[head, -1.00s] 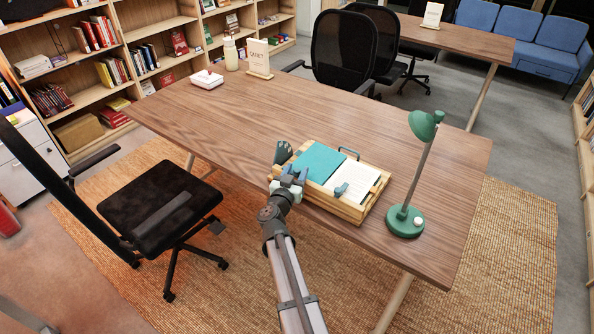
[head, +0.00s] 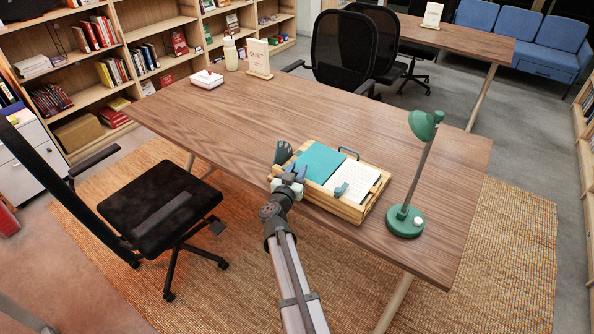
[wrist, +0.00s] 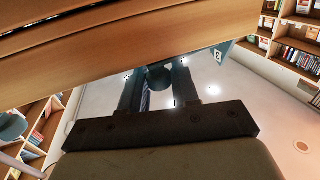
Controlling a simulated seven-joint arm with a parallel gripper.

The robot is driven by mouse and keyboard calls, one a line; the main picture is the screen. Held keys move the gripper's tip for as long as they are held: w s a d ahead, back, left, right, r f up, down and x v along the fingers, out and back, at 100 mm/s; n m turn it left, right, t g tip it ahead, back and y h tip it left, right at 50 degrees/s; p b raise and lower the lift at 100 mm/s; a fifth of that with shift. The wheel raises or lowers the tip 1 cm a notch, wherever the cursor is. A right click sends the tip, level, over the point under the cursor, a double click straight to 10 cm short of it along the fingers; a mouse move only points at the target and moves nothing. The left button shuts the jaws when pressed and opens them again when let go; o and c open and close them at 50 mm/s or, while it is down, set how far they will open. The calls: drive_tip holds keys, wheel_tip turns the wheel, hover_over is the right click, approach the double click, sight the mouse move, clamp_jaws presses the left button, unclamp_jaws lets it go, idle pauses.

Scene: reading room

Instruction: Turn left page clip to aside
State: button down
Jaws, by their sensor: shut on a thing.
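A wooden book stand (head: 345,208) lies on the desk, holding a teal left page (head: 318,162) and a white right page (head: 357,176). A small blue-grey clip (head: 341,190) sits on the white page's lower edge. My gripper (head: 290,176) is at the stand's front left corner. In the wrist view, my gripper's fingers (wrist: 160,92) are shut around a dark rounded piece, apparently the left page clip (wrist: 160,76), just past the wooden edge. My gripper mostly hides this clip in the head view.
A green lamp (head: 405,221) stands right of the stand. The desk (head: 270,125) is clear behind it. A sign (head: 259,58), bottle (head: 230,54) and white box (head: 207,79) stand at the far left. A black chair (head: 160,205) is to the left.

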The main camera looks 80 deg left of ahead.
drive_tip(key=shift+w+g, duration=0.1)
drive_tip(key=shift+g, duration=0.2)
drive_tip(key=shift+n+g+y, duration=0.3)
drive_tip(key=shift+n, duration=0.1)
drive_tip(key=shift+n+g, duration=0.3)
drive_tip(key=shift+g, duration=0.1)
drive_tip(key=c, duration=1)
unclamp_jaws()
